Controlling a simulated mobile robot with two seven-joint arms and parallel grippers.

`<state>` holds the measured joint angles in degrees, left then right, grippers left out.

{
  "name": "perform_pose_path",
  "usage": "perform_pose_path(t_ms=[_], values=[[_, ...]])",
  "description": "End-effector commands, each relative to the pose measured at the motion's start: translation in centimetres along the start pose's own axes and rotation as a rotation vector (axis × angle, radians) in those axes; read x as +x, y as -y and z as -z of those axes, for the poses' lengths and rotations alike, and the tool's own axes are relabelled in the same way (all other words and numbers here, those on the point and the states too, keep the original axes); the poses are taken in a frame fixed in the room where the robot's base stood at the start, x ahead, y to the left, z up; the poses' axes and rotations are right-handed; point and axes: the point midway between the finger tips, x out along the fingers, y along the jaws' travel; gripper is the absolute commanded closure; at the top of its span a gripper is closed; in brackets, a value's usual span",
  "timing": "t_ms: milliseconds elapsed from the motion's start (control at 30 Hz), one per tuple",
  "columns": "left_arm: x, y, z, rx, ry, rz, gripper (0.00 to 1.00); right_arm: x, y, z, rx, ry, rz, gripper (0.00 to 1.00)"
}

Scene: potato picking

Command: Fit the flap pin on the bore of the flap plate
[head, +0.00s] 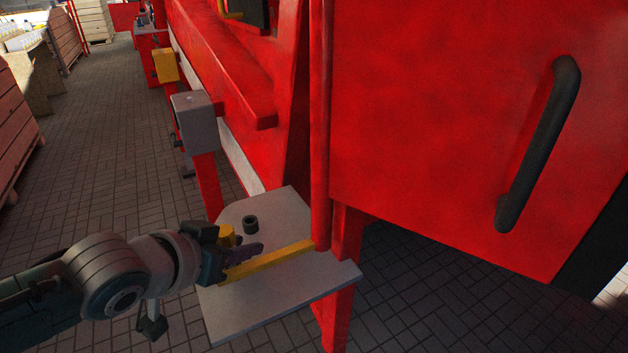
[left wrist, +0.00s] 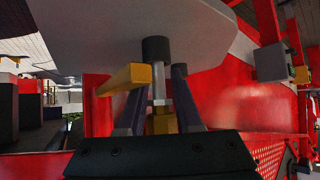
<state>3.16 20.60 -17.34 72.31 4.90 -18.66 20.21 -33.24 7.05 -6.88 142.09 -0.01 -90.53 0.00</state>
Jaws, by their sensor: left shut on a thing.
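The flap plate (head: 232,306) is a flat grey sheet low beside the red machine; in the left wrist view it shows inverted at the top (left wrist: 95,32). Its bore is a dark upright collar (head: 250,224), also seen in the left wrist view (left wrist: 156,49). My left gripper (head: 248,248) is shut on the flap pin, which has a yellow head (head: 228,236) and a silver shank (left wrist: 158,84). In the head view the pin's head is left of the collar, whose top looks uncovered. The shank's tip is hidden in the head view. My right gripper is out of view.
A yellow bar (head: 270,260) runs across the plate close to my left gripper. A red post (head: 321,130) and a red panel with a black handle (head: 538,145) stand on the right. A grey box (head: 194,120) stands behind. Paved floor (head: 90,150) is open at left.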

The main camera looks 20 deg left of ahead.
Motion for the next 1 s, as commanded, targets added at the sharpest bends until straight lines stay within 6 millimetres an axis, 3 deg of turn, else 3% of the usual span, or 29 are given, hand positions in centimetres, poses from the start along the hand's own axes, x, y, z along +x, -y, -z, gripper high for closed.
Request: perform_pose_path(t_ms=[100, 133, 400, 833, 1000], values=[[0.3, 0.0, -0.4, 0.000, 0.001, 0.000, 1.00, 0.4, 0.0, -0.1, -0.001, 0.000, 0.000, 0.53], [0.2, 0.0, -0.2, 0.000, 0.001, 0.000, 0.63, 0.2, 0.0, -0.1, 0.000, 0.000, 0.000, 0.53], [0.1, -0.1, -0.3, 0.000, 0.002, -0.003, 0.33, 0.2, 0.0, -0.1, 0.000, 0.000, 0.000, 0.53], [0.0, -0.4, -0.5, -0.001, 0.006, -0.007, 0.32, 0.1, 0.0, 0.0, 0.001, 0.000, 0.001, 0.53], [-1.8, -0.3, -0.4, -0.001, 0.008, -0.007, 0.32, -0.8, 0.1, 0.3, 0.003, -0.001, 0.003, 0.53]])
